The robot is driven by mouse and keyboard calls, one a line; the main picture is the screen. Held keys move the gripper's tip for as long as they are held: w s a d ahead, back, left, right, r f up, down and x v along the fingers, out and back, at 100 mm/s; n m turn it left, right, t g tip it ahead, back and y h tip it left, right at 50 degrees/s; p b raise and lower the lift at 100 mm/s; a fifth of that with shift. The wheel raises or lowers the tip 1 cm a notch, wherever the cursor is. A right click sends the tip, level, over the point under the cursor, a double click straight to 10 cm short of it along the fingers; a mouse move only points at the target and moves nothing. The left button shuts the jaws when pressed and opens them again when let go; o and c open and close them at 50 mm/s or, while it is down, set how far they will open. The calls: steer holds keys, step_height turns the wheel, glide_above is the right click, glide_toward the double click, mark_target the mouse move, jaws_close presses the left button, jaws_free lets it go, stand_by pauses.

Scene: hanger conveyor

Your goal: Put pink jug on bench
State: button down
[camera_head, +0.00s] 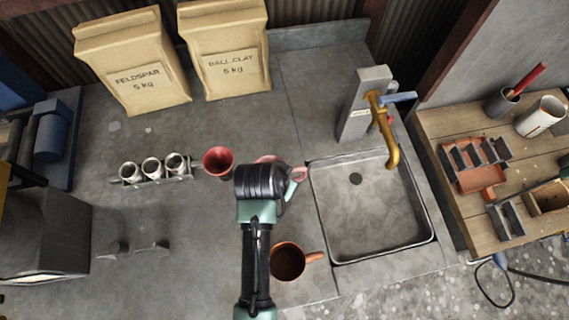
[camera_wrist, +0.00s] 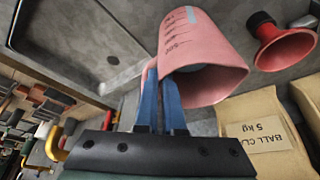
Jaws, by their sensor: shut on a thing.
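The pink jug (camera_wrist: 200,55) has dark measuring marks and fills the upper middle of the wrist view, its wide mouth turned toward the lower right. My gripper (camera_wrist: 160,82) is shut on the jug at its handle side, with the blue fingers below and left of the body. In the head view the pink jug (camera_head: 267,158) is mostly hidden behind my wrist, left of the sink. Whether it touches the grey worktop (camera_head: 215,225) cannot be told. A wooden bench (camera_head: 440,128) stands at the right.
A red funnel-like cup (camera_head: 218,160) and a row of small pots (camera_head: 152,168) stand left of my gripper. A brown mug (camera_head: 288,262) is near the front. The sink (camera_head: 372,205) with a brass tap (camera_head: 385,125) lies right.

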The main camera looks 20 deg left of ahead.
steer(key=shift+w+f+p, duration=0.1)
steer(key=shift+f+p, duration=0.2)
steer(key=shift+f, duration=2.5)
steer(key=c, duration=1)
jaws_free()
steer(key=b+v, duration=0.1)
steer(key=v, duration=1.1)
